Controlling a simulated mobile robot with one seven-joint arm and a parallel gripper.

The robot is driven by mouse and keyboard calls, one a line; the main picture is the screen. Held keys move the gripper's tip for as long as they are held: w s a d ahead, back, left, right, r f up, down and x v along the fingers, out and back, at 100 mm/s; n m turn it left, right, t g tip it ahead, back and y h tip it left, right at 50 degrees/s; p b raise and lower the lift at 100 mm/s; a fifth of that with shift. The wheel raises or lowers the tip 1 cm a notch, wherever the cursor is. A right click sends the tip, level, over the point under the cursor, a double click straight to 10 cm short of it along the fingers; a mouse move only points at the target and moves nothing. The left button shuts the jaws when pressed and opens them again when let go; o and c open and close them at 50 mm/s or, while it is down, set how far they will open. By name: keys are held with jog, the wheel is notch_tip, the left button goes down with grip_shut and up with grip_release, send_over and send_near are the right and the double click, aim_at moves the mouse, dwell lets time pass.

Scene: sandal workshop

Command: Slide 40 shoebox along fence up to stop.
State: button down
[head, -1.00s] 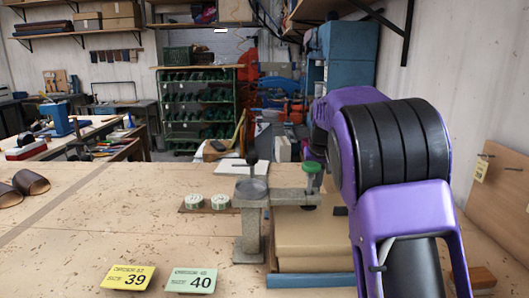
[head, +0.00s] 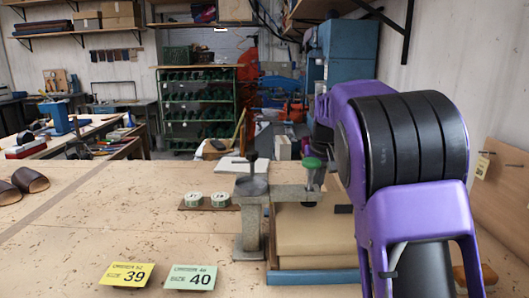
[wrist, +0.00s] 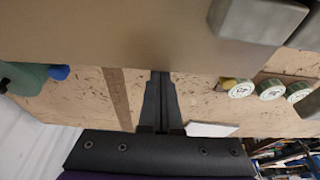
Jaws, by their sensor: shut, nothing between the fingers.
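A tan cardboard box (head: 312,232) lies on the bench beside my arm, partly hidden by it and by a grey metal stand; no size mark shows on it. A blue strip (head: 313,276) runs along its near lower edge. In the wrist view the box (wrist: 130,38) fills the upper part. My gripper (wrist: 160,76) is shut and empty, its fingertips at the box's edge in that view; I cannot tell whether they touch. In the head view the gripper is hidden behind my purple arm. I cannot make out the fence or the stop for sure.
The grey metal stand (head: 249,222) with a round plate stands left of the box. A yellow 39 card (head: 126,276) and a green 40 card (head: 190,278) lie in front. The bench's left side is mostly clear.

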jog(key=shift+w, duration=0.15)
jog(key=shift+w+p, duration=0.45)
jog(key=shift+p, duration=0.25)
notch_tip(320, 180, up, 8)
jog(key=p, duration=0.6)
jog(key=shift+p, duration=0.4)
